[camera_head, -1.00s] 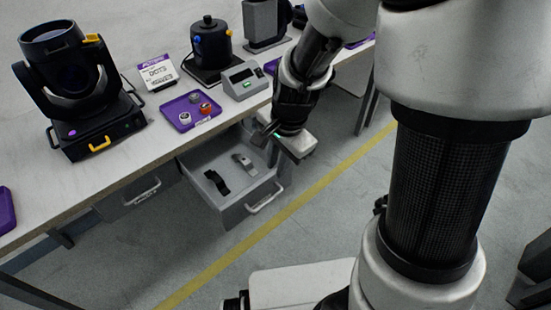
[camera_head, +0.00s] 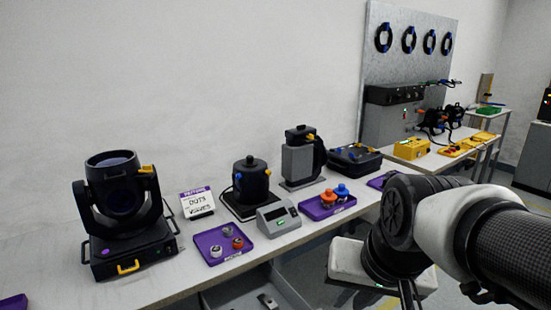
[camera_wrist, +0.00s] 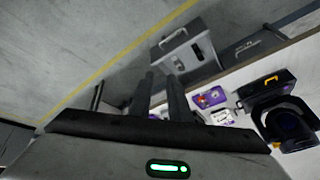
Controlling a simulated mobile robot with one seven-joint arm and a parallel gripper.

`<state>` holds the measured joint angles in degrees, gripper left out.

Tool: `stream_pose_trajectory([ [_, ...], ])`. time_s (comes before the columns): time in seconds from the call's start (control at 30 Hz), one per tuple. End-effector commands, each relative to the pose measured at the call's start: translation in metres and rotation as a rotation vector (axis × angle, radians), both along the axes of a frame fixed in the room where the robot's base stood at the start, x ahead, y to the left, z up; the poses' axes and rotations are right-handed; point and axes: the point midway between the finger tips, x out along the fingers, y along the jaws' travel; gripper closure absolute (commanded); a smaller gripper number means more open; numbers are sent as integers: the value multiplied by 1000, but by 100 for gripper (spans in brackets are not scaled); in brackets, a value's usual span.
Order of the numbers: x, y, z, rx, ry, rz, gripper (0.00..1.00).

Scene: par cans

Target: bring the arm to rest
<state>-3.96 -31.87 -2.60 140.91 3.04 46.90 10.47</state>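My arm reaches in from the right in the head view, and my gripper (camera_head: 410,292) hangs low at the bottom edge, in front of the bench. In the wrist view my gripper (camera_wrist: 160,80) shows two dark fingers with a narrow gap and nothing between them. It is clear of the bench and everything on it. Beyond the fingers in the wrist view is the open drawer (camera_wrist: 199,58) with its handle; the head view shows only part of it, under the bench.
The bench (camera_head: 178,283) holds a moving-head light (camera_head: 120,205), a purple tray with small caps (camera_head: 240,256), a grey display box (camera_head: 277,219), a dark pot (camera_head: 250,183) and a second purple tray (camera_head: 318,211). Open floor with a yellow line (camera_wrist: 118,58) lies before it.

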Motion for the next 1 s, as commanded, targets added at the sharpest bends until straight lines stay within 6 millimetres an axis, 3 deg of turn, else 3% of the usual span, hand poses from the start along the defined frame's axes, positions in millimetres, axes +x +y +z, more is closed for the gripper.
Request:
stream_pose_trajectory([
  [0.23,-37,-19,26,-159,-87,147,83],
  [0.3,-36,-19,50,-159,-81,152,83],
  [0.8,-35,-18,168,-154,-80,149,83],
  [1.0,-35,-18,180,-154,-79,148,83],
])
